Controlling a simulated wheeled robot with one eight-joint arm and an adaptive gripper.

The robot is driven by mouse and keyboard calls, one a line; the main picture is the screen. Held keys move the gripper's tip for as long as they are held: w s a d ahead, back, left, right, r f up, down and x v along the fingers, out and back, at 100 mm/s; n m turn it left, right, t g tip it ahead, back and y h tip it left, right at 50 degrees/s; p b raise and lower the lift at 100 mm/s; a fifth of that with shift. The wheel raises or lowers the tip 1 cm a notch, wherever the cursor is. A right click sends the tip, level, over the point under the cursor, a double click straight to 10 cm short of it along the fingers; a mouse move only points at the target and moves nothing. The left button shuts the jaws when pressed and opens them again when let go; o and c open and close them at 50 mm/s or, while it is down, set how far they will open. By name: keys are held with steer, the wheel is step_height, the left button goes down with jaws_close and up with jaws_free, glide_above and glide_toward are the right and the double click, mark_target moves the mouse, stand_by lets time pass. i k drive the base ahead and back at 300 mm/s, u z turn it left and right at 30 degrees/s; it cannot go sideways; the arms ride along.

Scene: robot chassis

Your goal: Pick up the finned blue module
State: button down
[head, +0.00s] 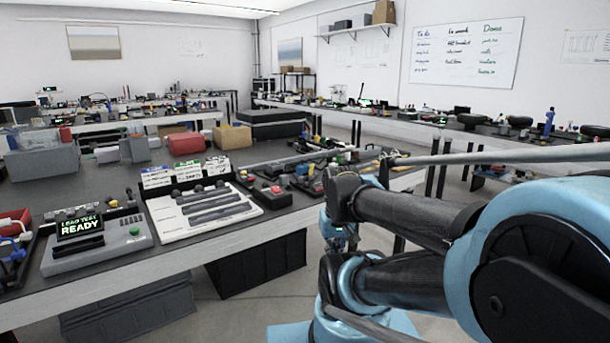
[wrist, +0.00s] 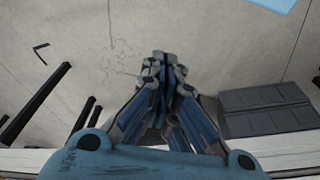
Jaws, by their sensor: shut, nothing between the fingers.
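I cannot make out the finned blue module for certain in either view. A small blue item (head: 303,169) lies among several small parts on the workbench (head: 110,190) in the head view, but it is too small to tell whether it has fins. My gripper (wrist: 161,62) shows in the wrist view with its fingers together, shut and empty, above the pale floor.
Another long bench (head: 460,135) runs behind my arm. Clear floor lies between the benches.

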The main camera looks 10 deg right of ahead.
mark_target(302, 170)
steer(key=u, duration=0.05)
steer(key=k, duration=0.5)
steer(key=z, duration=0.7)
steer(key=i, duration=1.3)
steer(key=u, duration=0.45)
